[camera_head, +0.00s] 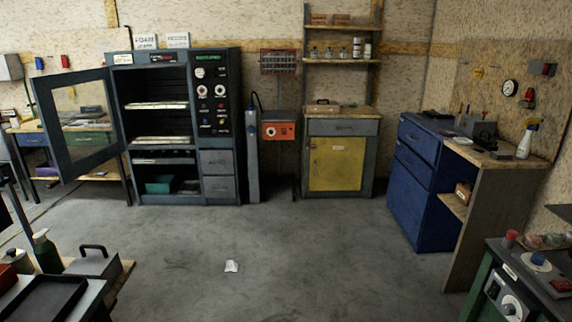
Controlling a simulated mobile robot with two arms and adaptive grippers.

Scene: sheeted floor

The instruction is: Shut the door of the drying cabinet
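The drying cabinet (221,135) is a tall dark grey unit against the back wall at left, with shelves inside and a column of knobs and buttons on its right side. Its door (54,144) is a dark frame with a clear window. The door is swung wide open to the left, hinged on the cabinet's left side. Shelves and a teal item show in the open cabinet. Neither of my grippers is in view.
A workbench (99,179) stands behind the open door. Grey floor (290,250) is clear in the middle, apart from a small white scrap (232,266). A bench with a tray (42,300) is at front left, blue drawers (418,190) at right, a green-framed bench (497,262) at front right.

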